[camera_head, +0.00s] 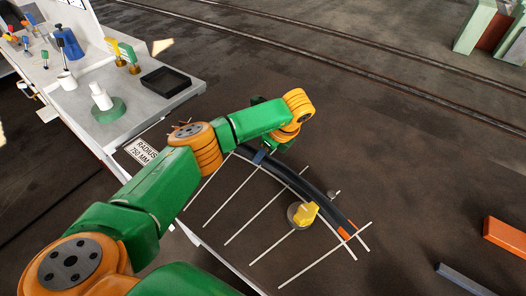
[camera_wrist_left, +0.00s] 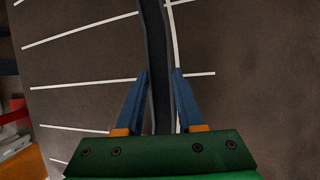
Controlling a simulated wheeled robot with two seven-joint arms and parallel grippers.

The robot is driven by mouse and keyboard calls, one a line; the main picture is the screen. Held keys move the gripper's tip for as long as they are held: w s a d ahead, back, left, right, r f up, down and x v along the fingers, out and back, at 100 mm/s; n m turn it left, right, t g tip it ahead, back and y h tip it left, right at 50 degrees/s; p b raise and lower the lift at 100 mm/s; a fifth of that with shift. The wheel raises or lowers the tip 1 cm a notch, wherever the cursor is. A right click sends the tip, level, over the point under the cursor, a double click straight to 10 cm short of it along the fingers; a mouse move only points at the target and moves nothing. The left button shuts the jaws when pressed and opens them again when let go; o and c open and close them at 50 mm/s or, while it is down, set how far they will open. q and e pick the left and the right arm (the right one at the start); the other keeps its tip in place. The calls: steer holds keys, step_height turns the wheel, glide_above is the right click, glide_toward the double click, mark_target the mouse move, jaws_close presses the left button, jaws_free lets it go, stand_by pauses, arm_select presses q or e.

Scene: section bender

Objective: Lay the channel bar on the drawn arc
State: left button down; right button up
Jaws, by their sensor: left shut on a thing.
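The dark, curved channel bar (camera_head: 316,191) runs down to the right in the head view, with orange at its near right end. It also shows in the wrist view (camera_wrist_left: 154,45), between two blue fingers. My left gripper (camera_head: 262,155) is shut on the bar; its fingertips also show in the wrist view (camera_wrist_left: 160,72). The white drawn arc (camera_wrist_left: 171,30) runs close along the bar's right side in the wrist view, partly hidden by the right finger. The bar's far end is hidden by my arm in the head view. I cannot tell whether the bar touches the floor.
White cross lines (camera_head: 255,220) fan across the floor. A yellow block on a grey disc (camera_head: 303,214) stands beside the bar. A bench (camera_head: 190,96) with a black tray (camera_head: 166,82) is at upper left. Orange (camera_head: 505,238) and grey bars (camera_head: 464,279) lie at right.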

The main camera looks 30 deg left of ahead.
stand_by(0.6)
arm_select(q)
steer(key=shift+f, duration=0.1)
steer(key=shift+f, duration=0.15)
steer(key=shift+b, duration=0.3)
steer(key=shift+f+b, duration=0.3)
steer(key=shift+f, duration=0.05)
stand_by(0.4)
steer(key=shift+f+b, duration=0.3)
